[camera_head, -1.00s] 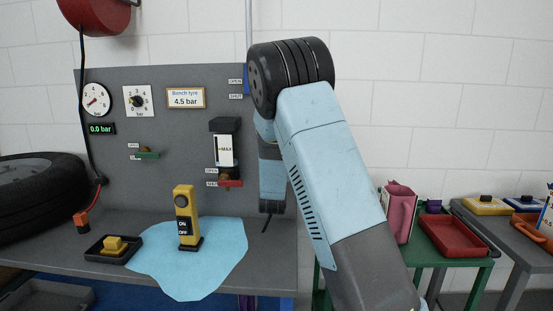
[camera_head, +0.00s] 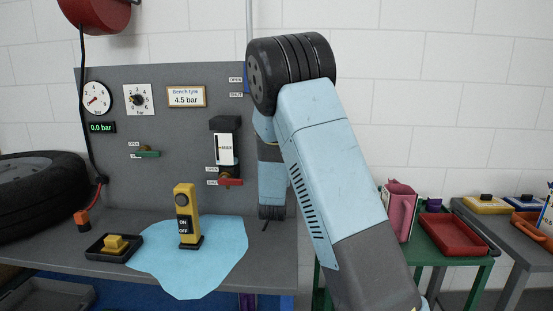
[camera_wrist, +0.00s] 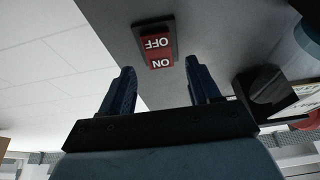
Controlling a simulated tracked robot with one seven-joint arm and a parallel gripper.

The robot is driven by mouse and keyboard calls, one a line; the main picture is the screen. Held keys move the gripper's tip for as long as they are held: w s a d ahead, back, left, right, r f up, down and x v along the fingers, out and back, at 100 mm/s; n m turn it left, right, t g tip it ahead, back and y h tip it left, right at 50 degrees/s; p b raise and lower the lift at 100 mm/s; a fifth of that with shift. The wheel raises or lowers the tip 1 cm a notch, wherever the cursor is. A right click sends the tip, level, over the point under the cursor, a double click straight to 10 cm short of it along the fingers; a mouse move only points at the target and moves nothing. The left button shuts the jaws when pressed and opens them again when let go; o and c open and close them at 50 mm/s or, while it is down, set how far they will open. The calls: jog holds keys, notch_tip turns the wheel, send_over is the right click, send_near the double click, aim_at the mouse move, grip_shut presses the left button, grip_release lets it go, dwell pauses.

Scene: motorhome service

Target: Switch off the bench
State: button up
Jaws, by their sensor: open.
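A red rocker switch (camera_wrist: 156,48) in a dark frame shows in the wrist view on a grey panel, with its OFF and ON lettering upside down. My gripper (camera_wrist: 161,75) is open and empty. Its two dark blue fingers stand apart in the picture on either side of the switch's lower end; I cannot tell how far they are from it. In the head view my arm covers the right of the grey bench panel (camera_head: 190,85), and this switch and my fingers cannot be made out there. A yellow pendant (camera_head: 186,215) marked ON and OFF stands on the bench.
A blue cloth-like patch (camera_head: 215,265) lies under the pendant, beside a black tray (camera_head: 98,250) with a yellow block. Valve handles (camera_head: 148,154) and a sight gauge (camera_head: 224,150) stick out from the panel.

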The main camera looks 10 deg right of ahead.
jog(key=v, duration=1.1)
jog(key=s+d+r+n+g+y, duration=0.1)
jog(key=s+r+n+g+y, duration=0.1)
jog(key=s+r+g+y, duration=0.75)
jog(key=s+d+n+g+h, duration=0.1)
jog(key=s+g, duration=0.5)
jog(key=s, duration=2)
jog(key=shift+s+d+n+h, duration=0.3)
jog(key=shift+d+h, duration=0.55)
jog(key=shift+d, duration=0.05)
